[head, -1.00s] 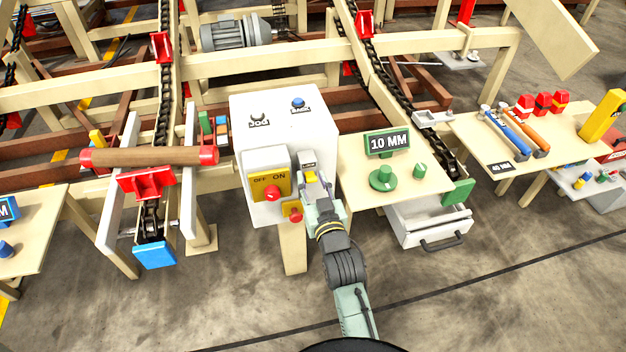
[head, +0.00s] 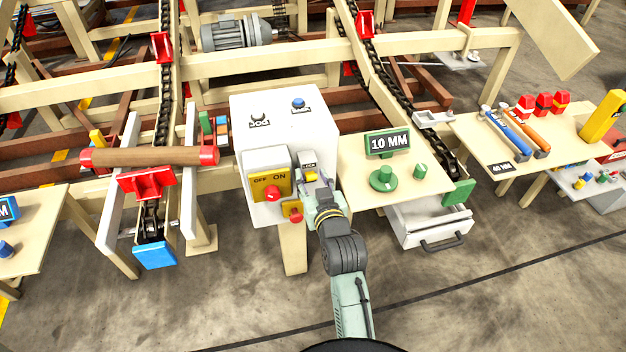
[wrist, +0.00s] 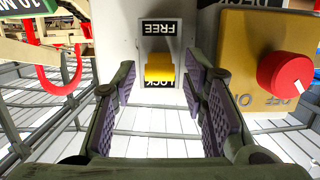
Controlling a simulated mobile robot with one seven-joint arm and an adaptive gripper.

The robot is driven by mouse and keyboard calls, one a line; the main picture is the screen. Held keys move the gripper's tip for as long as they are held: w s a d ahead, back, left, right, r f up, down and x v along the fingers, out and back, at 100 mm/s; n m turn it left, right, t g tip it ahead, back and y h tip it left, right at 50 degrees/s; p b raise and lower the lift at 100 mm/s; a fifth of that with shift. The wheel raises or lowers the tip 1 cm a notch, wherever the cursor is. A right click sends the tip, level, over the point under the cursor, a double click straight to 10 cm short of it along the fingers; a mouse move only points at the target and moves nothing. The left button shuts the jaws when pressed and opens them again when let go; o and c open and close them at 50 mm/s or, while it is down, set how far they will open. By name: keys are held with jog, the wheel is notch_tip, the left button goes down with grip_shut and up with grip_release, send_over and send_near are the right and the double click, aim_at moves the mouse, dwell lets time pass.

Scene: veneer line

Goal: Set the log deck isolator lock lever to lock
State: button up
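The yellow lock lever (wrist: 160,68) sits on a plate on the side of the white cabinet. In the wrist view the plate appears upside down, with the FREE label (wrist: 160,28) above the lever and the LOCK label (wrist: 163,83) just below, partly covered by it. The lever (head: 311,176) also shows small in the head view, beside the yellow ON/OFF switch box (head: 270,184). My gripper (wrist: 162,88) is open, with one padded finger to each side of the lever. No contact with it shows. In the head view my gripper (head: 322,190) is close in front of the cabinet.
The switch box with its red knob (wrist: 287,74) stands right beside one finger in the wrist view. A table with a 10 MM sign (head: 388,142) stands to the right, above an open drawer (head: 430,222).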

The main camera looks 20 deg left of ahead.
jog(key=v, duration=0.7)
jog(key=shift+s+d, duration=0.2)
dwell(0.5)
